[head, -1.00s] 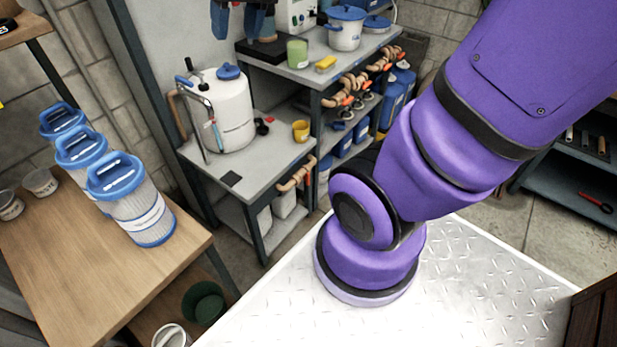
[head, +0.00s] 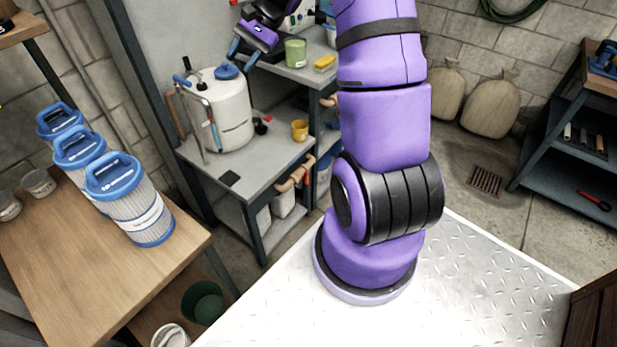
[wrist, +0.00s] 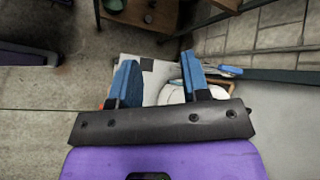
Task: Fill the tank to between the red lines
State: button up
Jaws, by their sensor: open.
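The white tank (head: 222,108) with a blue cap (head: 227,71) stands on a grey bench. A thin sight tube (head: 214,136) runs down its front; its red lines and any level are too small to make out. A metal tap pipe with a blue lever (head: 183,80) stands at the tank's left. My gripper (head: 242,52) is open and empty, above and slightly right of the tank cap, apart from it. In the wrist view my open gripper (wrist: 158,66) shows two blue fingers, with the tank (wrist: 172,95) partly hidden behind them and the blue lever (wrist: 230,70) to the right.
A yellow mug (head: 300,131) stands on the bench (head: 262,158) right of the tank. A green cup (head: 295,53) and yellow sponge (head: 325,63) sit on the higher shelf close to my gripper. Blue-topped filter cartridges (head: 135,205) stand on the wooden table at left.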

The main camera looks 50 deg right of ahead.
jog(key=w+d+f+m+t+y, duration=0.3)
jog(key=d+f+m, duration=0.2)
jog(key=d+f, duration=0.65)
jog(key=m+t+h, duration=1.1)
jog(key=m+t, duration=0.2)
jog(key=m, duration=0.6)
send_near(308, 176)
jog(key=w, duration=1)
jog(key=shift+a+f, duration=0.3)
jog(key=shift+f, duration=0.1)
